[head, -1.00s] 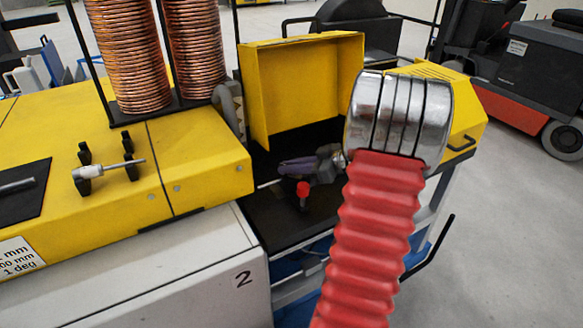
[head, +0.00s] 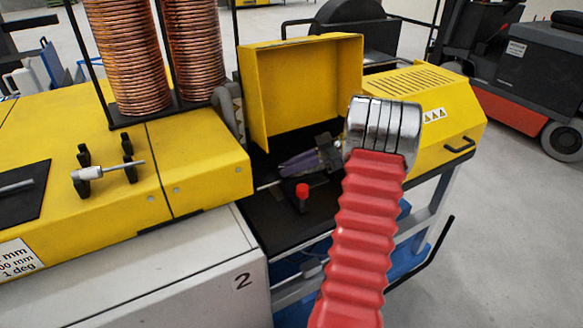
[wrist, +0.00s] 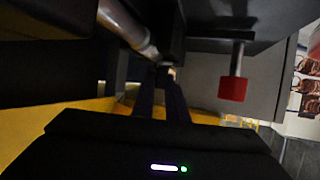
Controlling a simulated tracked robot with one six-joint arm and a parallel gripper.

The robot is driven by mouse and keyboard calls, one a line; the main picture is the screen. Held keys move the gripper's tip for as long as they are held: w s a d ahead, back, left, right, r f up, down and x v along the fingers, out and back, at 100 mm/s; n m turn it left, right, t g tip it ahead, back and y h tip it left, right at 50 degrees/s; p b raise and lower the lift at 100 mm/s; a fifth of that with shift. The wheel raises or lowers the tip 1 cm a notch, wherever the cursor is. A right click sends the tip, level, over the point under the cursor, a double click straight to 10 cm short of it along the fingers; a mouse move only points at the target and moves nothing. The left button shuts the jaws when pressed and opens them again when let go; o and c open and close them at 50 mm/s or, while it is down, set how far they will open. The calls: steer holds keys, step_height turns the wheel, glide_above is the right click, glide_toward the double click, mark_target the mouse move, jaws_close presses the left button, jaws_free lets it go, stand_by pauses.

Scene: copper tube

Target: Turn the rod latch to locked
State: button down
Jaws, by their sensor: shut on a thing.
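My gripper (head: 300,164) is low in the black recess under the raised yellow cover, fingers pointing left. In the wrist view the two dark fingers (wrist: 162,105) run forward and come together at a small pale part (wrist: 171,73), whose shape is mostly hidden. They are shut on it. I cannot tell for certain that this part is the rod latch. A metal rod (wrist: 128,24) shows just left of it. A red knob (head: 302,190) on a black stem stands beside the gripper; it also shows in the wrist view (wrist: 232,88), right of the fingers and apart from them.
The open yellow cover (head: 300,95) stands behind the gripper, and a yellow housing (head: 425,125) to its right. A metal rod with a white end (head: 100,171) sits in black brackets on the left yellow machine top. Copper coils (head: 133,55) stand behind.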

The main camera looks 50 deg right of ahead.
steer(key=shift+a, duration=0.1)
steer(key=c, duration=1.8)
jaws_free()
steer(key=shift+o, duration=0.2)
steer(key=shift+r, duration=0.1)
step_height(320, 180, up, 10)
steer(key=shift+f, duration=0.1)
